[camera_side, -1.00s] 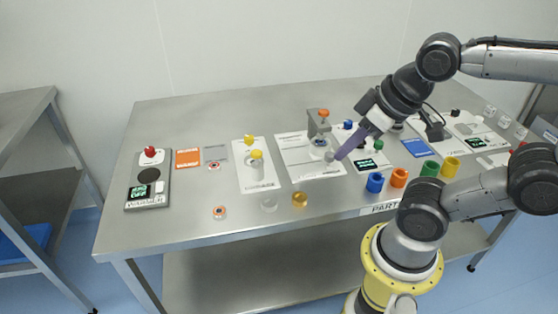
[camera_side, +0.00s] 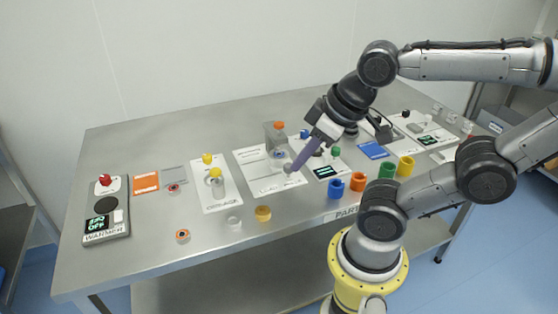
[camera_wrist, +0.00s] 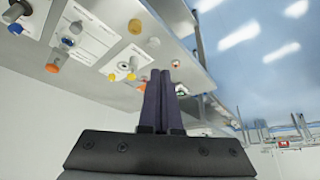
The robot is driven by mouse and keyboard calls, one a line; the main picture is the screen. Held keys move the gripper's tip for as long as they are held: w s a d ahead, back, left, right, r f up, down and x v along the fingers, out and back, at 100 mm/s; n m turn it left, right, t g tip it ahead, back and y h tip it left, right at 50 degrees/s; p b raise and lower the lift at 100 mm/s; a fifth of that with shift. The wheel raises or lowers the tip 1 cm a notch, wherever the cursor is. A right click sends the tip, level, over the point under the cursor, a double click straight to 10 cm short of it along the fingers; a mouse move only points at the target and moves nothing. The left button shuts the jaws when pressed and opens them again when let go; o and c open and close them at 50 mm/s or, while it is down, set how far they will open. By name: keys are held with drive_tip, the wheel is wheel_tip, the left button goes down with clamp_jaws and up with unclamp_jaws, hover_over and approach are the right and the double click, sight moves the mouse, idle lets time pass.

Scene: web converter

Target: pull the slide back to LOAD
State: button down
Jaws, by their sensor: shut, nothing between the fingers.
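The slide station is a white plate (camera_side: 256,163) with a grey block topped by an orange knob (camera_side: 279,126) at its back, near the middle of the table. A small round grey knob shows by my fingertips at the plate's right edge; I cannot tell if they touch it. My gripper (camera_side: 289,170) has purple fingers, shut and empty, slanting down to the left. In the wrist view the shut fingers (camera_wrist: 161,73) point up the picture, and the plate (camera_wrist: 88,38) with a grey knob (camera_wrist: 76,27) and orange knob (camera_wrist: 53,68) is at upper left. The LOAD mark is not legible.
A white plate with yellow knobs (camera_side: 216,175) stands left of the station. Blue (camera_side: 336,188), orange (camera_side: 358,181) and other coloured cups stand to the right. A warmer (camera_side: 106,210) is far left.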

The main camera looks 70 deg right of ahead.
idle(0.4)
drive_tip(key=c, duration=1.2)
unclamp_jaws()
drive_tip(key=o, duration=0.7)
drive_tip(key=w+d+r+m, duration=0.1)
drive_tip(key=w+r+m, duration=0.1)
drive_tip(key=w+r, duration=0.1)
drive_tip(key=shift+w+d+r+m, duration=0.15)
drive_tip(key=shift+w+d+m, duration=0.25)
drive_tip(key=shift+w, duration=0.45)
drive_tip(key=m+g, duration=0.6)
drive_tip(key=m, duration=0.3)
hover_over(289, 165)
wheel_tip(289, 165, down, 12)
wheel_tip(289, 165, down, 13)
